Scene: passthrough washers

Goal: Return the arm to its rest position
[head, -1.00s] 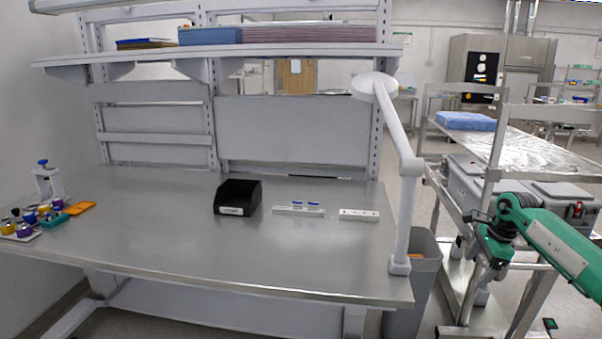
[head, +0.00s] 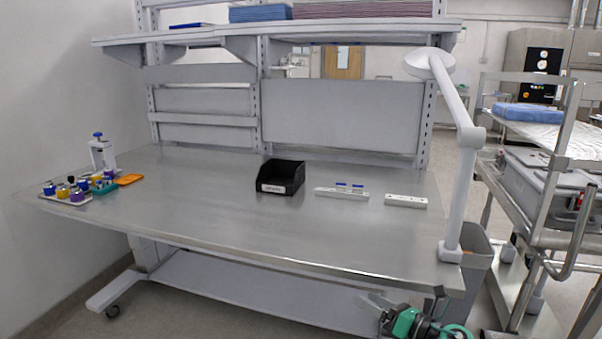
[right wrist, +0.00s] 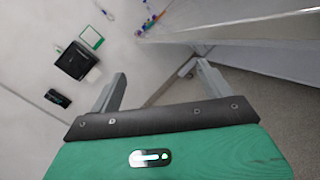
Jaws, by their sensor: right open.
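My right gripper (head: 374,302) shows at the bottom of the head view, low in front of the table's front edge and apart from it. Its green wrist is beside it. In the right wrist view the two grey fingers of the right gripper (right wrist: 160,90) stand wide apart with nothing between them. My left gripper is in neither view.
A metal table (head: 220,220) holds a black bin (head: 281,178), two white fixtures (head: 342,193) (head: 406,201) and several coloured bottles (head: 75,188) at the left. A white lamp post (head: 460,190) stands at its right corner. A grey waste bin (head: 478,262) and a metal cart (head: 545,185) are further right.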

